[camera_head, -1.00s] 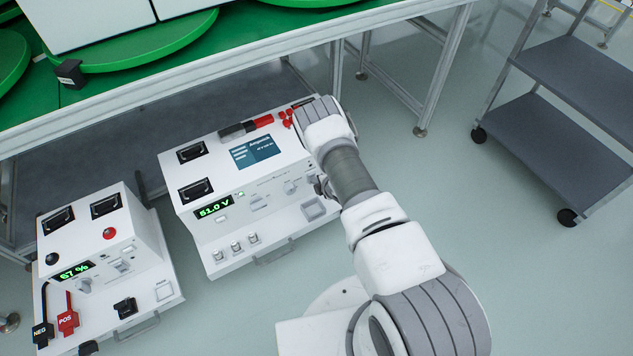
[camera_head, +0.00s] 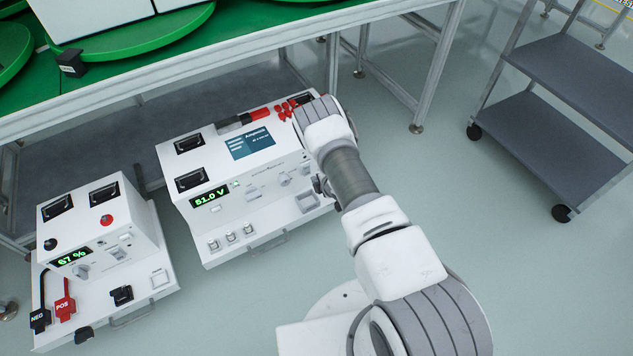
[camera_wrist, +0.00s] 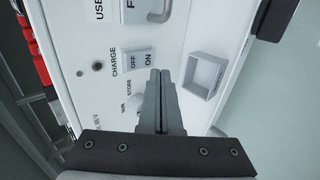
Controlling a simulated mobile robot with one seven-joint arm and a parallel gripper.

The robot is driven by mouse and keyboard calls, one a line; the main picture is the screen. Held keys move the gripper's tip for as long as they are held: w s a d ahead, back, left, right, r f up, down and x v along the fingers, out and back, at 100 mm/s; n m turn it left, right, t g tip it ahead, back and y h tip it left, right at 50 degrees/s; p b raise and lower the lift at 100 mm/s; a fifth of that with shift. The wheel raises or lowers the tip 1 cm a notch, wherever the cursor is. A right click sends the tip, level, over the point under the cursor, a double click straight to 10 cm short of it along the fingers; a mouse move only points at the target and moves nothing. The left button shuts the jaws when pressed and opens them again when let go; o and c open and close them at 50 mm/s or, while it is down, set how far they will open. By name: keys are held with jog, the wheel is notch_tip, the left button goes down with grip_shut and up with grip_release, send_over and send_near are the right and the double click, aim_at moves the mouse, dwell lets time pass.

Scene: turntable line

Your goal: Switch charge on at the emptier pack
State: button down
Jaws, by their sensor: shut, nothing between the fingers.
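Two white battery packs stand below the green-topped bench in the head view. The left pack (camera_head: 86,222) has a green display (camera_head: 72,257) reading 67 %. The right pack (camera_head: 236,170) has a display (camera_head: 209,197) reading 51.0 V and a small blue screen (camera_head: 250,144). My gripper (camera_wrist: 160,73) is shut and empty in the wrist view. In the head view my arm covers part of the right pack's right side.
A square framed recess (camera_wrist: 204,75) is right of the fingertips in the wrist view. Black and red leads (camera_head: 40,318) lie at the left pack's front. A grey cart (camera_head: 565,140) stands at the right. The floor between cart and packs is clear.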

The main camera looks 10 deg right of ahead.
jog(key=p+v, duration=0.4)
jog(key=v, duration=0.6)
jog(key=shift+s+f, duration=0.15)
jog(key=shift+s, duration=0.05)
jog(key=shift+s+d+p, duration=0.15)
jog(key=shift+p, duration=0.15)
